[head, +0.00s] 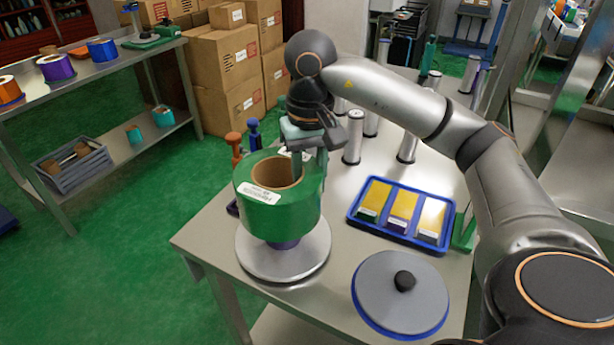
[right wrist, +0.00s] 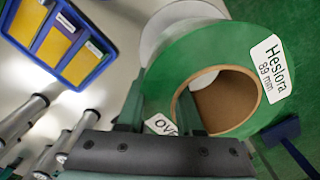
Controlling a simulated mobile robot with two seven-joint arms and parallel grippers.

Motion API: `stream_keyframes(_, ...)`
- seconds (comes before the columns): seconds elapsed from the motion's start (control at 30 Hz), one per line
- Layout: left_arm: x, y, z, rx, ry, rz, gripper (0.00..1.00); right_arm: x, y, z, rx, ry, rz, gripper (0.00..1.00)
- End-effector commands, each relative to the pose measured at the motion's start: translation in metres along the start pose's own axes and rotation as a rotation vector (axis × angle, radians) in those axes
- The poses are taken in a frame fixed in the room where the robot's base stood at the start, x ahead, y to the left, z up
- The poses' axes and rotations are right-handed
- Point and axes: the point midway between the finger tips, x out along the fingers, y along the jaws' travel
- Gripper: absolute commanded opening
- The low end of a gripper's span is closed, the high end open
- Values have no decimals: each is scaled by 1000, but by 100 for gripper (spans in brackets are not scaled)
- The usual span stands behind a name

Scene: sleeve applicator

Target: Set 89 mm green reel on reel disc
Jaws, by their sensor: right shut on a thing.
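The green reel (head: 272,214) has a brown cardboard core and a white label; in the right wrist view, the green reel (right wrist: 200,50) is labelled "Hesiora 89 mm". My right gripper (head: 308,160) is shut on the reel's wall from above, and the right wrist view shows one finger of the gripper (right wrist: 160,108) in the core and one outside. The reel hangs over the round silver reel disc (head: 265,264). A purple hub (head: 285,244) shows between them, its top hidden by the reel. I cannot tell whether reel and hub touch. My left gripper is out of view.
A grey round lid (head: 378,288) with a black knob and blue rim lies right of the disc. A blue tray (head: 352,216) with yellow-topped compartments lies behind it. Upright metal cylinders (head: 353,140) stand at the table's back. A left shelf (head: 75,82) holds other reels.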

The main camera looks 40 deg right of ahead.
Motion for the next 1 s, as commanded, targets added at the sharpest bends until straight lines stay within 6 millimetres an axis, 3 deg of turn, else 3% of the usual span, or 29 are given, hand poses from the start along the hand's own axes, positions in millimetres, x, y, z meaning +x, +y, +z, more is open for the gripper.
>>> stream_keyframes(0.13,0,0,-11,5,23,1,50,5,0,-1,0,5,-5,0)
stream_keyframes(0.5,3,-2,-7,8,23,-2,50,41,0,-1,1,6,-4,0)
stream_keyframes(1.0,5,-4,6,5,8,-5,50,48,0,-1,0,6,-5,0)
